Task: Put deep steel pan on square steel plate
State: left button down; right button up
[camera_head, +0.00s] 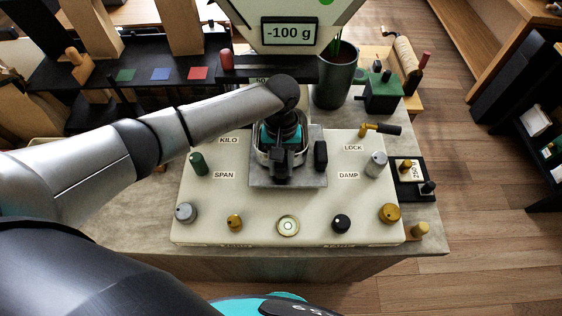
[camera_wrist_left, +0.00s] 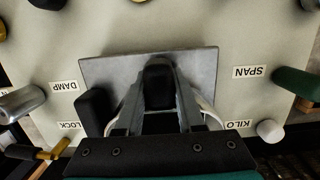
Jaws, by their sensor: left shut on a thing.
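The square steel plate (camera_head: 303,181) lies in the middle of the cream scale panel; it also shows in the wrist view (camera_wrist_left: 208,62). My left gripper (camera_head: 282,163) is over the plate, pointing down. It is shut on the deep steel pan (camera_head: 262,158), whose curved rim shows beside the fingers. In the wrist view, a black grip of the pan (camera_wrist_left: 158,72) sits between the fingers. Most of the pan is hidden by my gripper. The pan is above the plate; I cannot tell whether they touch. My right gripper is not in view.
A black upright block (camera_head: 321,155) stands close right of the pan. Green (camera_head: 198,163) and silver (camera_head: 376,164) knobs flank the plate. Several knobs line the panel's front. The display (camera_head: 290,33) reads -100 g. A dark pot (camera_head: 335,82) stands behind.

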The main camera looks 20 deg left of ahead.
pick_arm(q)
jog(key=shift+f, duration=0.5)
dwell(0.6)
jog(key=shift+c, duration=2.2)
grip_release()
notch_tip(320, 180, up, 15)
jog(key=w, duration=0.2)
jog(key=shift+a, duration=0.25)
jog(key=shift+w, duration=0.1)
